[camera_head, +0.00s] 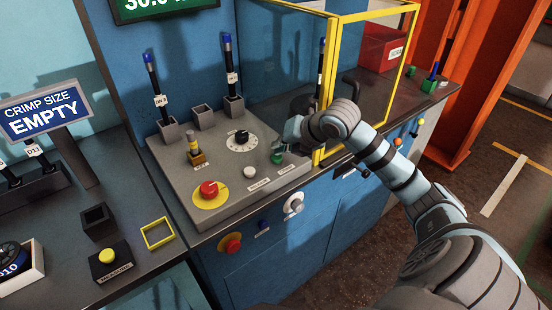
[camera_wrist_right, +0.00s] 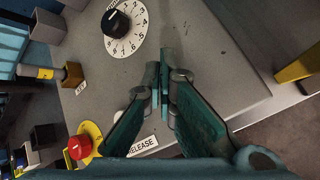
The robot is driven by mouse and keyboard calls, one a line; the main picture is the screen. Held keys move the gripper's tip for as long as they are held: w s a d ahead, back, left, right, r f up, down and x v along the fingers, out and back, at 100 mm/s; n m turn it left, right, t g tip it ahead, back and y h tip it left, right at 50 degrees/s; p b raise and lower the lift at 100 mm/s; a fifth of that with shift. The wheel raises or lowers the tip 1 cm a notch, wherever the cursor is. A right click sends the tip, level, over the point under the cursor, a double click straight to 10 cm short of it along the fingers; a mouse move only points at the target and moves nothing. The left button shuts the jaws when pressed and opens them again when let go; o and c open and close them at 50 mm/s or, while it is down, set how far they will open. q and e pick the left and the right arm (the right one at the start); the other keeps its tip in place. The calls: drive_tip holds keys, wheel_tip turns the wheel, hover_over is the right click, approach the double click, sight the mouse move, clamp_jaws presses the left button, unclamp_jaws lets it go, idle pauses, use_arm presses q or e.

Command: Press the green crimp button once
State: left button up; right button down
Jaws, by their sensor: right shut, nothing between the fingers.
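The green crimp button (camera_head: 277,157) is on the grey sloped panel of the blue crimping machine, near the panel's right front, above a small label. My right gripper (camera_head: 286,142) is over this part of the panel, close to the button. Whether it touches the button cannot be told. In the right wrist view, its teal fingers (camera_wrist_right: 160,88) are together at the tips with nothing between them. The green button does not show there; the fingers cover that part of the panel. My left gripper is not in view.
A white release button (camera_head: 249,172) is left of the green one. A red mushroom button (camera_head: 208,188) on yellow and a black dial (camera_head: 241,137) are also on the panel. A yellow-framed clear guard (camera_head: 325,90) stands just right of my right gripper.

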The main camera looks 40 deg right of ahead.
drive_tip(key=shift+f+b, duration=0.45)
drive_tip(key=shift+f, duration=0.05)
idle(0.6)
drive_tip(key=shift+r, duration=0.1)
drive_tip(key=shift+r+p, duration=0.7)
drive_tip(key=shift+r, duration=0.15)
wheel_tip(320, 180, up, 5)
drive_tip(key=p, duration=0.4)
idle(0.7)
